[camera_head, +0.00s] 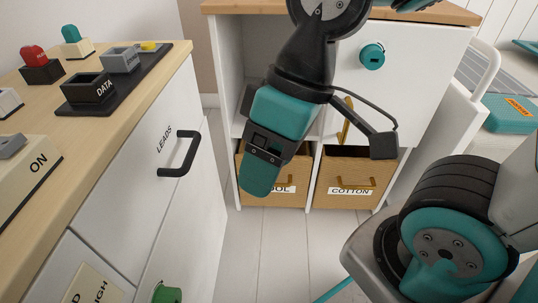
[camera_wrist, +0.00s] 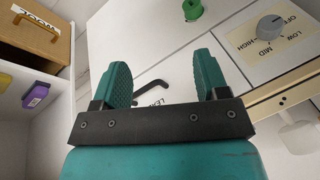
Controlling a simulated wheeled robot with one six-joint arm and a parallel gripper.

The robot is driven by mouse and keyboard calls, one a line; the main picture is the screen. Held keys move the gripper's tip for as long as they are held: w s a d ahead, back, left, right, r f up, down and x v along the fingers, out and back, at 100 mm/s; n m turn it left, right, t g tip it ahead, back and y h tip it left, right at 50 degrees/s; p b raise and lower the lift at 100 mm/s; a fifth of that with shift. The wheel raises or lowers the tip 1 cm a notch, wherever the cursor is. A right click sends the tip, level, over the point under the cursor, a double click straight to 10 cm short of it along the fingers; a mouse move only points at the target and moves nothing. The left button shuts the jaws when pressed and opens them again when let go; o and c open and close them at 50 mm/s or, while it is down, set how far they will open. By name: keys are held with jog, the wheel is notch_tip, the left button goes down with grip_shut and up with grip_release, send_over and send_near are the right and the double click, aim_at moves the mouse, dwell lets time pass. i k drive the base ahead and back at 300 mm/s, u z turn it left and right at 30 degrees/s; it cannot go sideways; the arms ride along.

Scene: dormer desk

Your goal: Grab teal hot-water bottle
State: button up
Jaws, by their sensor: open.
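My gripper (camera_head: 262,174) hangs over the floor in the middle of the head view, in front of the low white cabinet. In the wrist view my gripper (camera_wrist: 164,80) shows two teal fingers set wide apart with nothing between them. A flat teal object with an orange label (camera_head: 508,115) lies at the far right of the head view, well apart from my gripper. I cannot tell whether it is the hot-water bottle. Another teal shape (camera_head: 526,46), cut by the right edge, is also unclear. The wrist view shows no hot-water bottle.
The left counter (camera_head: 150,92) has a black LEADS handle (camera_head: 178,157). A white cabinet (camera_head: 415,75) with a teal knob (camera_head: 372,56) holds brown bins, including COTTON (camera_head: 350,170). The wrist view shows a dial (camera_wrist: 270,27), a green knob (camera_wrist: 192,9) and a purple item (camera_wrist: 36,95). Pale floor (camera_head: 270,245) is open below.

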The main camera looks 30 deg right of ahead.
aim_at(509, 113)
jog(key=u, duration=0.05)
jog(key=k, duration=0.5)
jog(key=z, duration=1.15)
jog(key=i, duration=0.55)
jog(key=z, duration=3.1)
jog(key=i, duration=0.55)
jog(key=u, duration=1.75)
